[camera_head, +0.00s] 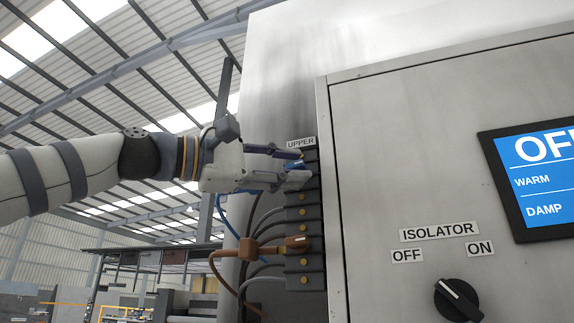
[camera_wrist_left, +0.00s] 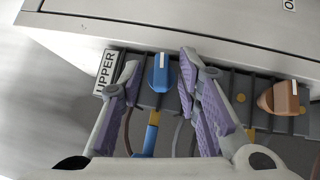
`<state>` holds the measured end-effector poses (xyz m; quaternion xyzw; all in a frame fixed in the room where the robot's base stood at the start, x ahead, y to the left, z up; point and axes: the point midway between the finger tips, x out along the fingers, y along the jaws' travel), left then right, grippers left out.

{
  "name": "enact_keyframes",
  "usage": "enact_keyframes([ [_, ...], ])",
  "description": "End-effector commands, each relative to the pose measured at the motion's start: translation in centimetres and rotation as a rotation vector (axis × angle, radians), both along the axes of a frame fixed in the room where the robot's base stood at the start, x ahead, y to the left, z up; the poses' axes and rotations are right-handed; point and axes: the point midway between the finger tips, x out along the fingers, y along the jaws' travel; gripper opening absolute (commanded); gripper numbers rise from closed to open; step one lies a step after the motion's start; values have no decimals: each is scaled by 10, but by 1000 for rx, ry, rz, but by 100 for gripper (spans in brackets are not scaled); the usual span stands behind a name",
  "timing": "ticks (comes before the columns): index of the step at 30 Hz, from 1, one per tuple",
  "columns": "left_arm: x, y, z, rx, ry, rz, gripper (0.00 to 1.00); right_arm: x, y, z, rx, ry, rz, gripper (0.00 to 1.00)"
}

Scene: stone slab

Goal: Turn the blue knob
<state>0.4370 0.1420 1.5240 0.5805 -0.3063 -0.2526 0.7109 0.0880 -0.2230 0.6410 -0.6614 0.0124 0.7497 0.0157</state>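The blue knob (camera_wrist_left: 160,72) sits near the UPPER label on a dark terminal strip, with a blue cable (camera_wrist_left: 150,135) below it in the left wrist view. In the head view only a small part of the blue knob (camera_head: 298,164) shows between my fingers. My left gripper (camera_head: 302,167) reaches in from the left at the top of the strip. In the left wrist view its fingers (camera_wrist_left: 162,68) are open, one on each side of the blue knob, with small gaps visible. My right gripper is not in view.
An orange knob (camera_head: 297,243) with an orange cable is lower on the strip (camera_head: 304,213); it also shows in the left wrist view (camera_wrist_left: 280,98). The grey cabinet (camera_head: 400,150) carries a screen (camera_head: 540,180) and a black isolator switch (camera_head: 458,300). Several cables hang beside the strip.

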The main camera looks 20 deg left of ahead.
Motion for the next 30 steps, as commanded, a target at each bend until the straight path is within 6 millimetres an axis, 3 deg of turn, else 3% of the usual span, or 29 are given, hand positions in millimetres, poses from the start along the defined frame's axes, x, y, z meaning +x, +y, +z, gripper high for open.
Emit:
enact_keyframes([
  [5, -6, 6, -2, 0, 2, -4, 31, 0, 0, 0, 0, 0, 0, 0],
  [18, -75, 79, -15, -3, 0, -2, 31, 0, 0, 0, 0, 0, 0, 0],
  [30, -81, 86, -17, 0, 0, 0, 31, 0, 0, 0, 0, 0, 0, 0],
])
